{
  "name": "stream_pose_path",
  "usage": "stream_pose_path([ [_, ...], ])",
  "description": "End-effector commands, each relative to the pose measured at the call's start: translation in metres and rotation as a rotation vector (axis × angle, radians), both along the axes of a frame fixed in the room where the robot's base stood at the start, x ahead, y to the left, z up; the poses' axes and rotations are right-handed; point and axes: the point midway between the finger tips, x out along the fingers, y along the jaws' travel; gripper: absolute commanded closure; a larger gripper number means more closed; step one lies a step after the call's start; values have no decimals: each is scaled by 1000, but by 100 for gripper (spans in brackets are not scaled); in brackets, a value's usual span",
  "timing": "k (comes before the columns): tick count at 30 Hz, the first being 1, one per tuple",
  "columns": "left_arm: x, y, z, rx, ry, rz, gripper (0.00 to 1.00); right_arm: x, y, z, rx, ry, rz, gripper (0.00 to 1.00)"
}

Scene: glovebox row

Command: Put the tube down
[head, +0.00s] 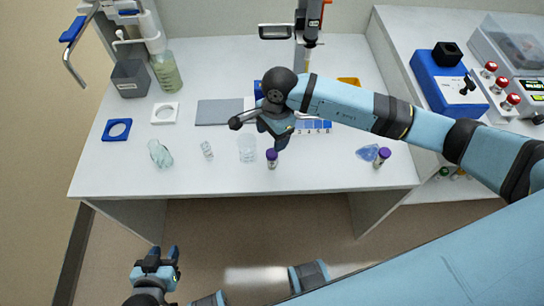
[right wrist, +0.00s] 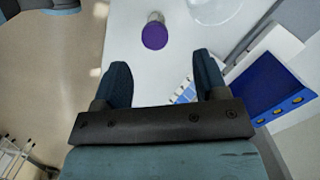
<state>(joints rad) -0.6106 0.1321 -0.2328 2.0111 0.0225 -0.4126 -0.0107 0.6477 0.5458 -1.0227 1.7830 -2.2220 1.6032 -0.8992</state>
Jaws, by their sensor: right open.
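A tube with a purple cap (head: 271,158) stands upright near the table's front edge. In the right wrist view its purple cap (right wrist: 154,36) lies ahead of the fingertips, apart from them. My right gripper (head: 280,142) is just behind this tube in the head view; in the right wrist view its fingers (right wrist: 163,72) are spread with nothing between them. A second purple-capped tube (head: 381,158) stands to the right, beside a crumpled blue piece (head: 367,152). My left gripper (head: 160,256) is low at the left, in front of the table and away from the tubes; its finger gap is unclear.
A clear beaker (head: 247,150) stands just left of the near tube, with a small clear vial (head: 207,150) beyond it. A blue rack (head: 315,127) lies behind, partly hidden by my right arm. The table's front edge (head: 250,193) is close. The front strip between the two tubes is clear.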

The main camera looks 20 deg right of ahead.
Motion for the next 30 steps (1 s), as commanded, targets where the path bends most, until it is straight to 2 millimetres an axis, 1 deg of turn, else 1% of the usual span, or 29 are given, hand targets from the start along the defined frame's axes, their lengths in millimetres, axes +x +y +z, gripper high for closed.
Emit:
stream_pose_path([
  [1, 0, 0, 1, 1, -1, -1, 62, -1, 1, -8, 1, 1, -2, 34],
  [3, 0, 0, 1, 1, -1, -1, 62, -1, 2, -16, 0, 2, -1, 34],
  [10, 0, 0, 4, 1, -3, -1, 62, -4, 3, -33, 1, 3, -2, 34],
  [14, 0, 0, 9, 2, -9, -4, 62, -10, 2, -52, 3, 5, -2, 34],
  [18, 0, 0, 9, 3, -15, -5, 62, -10, 4, -71, 2, 3, -1, 34],
  [21, -1, 0, 8, 4, -13, -6, 62, -9, 4, -76, 2, 0, 0, 34],
  [27, -1, 0, 7, 6, -9, -7, 62, -9, 4, -76, 1, -1, 0, 34],
  [28, -1, 0, 7, 6, -9, -7, 62, -9, 4, -76, 1, -1, 0, 38],
  [29, -1, 0, 7, 6, -9, -7, 62, -9, 4, -76, 1, -1, 0, 45],
  [30, -1, 0, 7, 7, -8, -7, 62, -9, 4, -76, 1, -1, 0, 54],
])
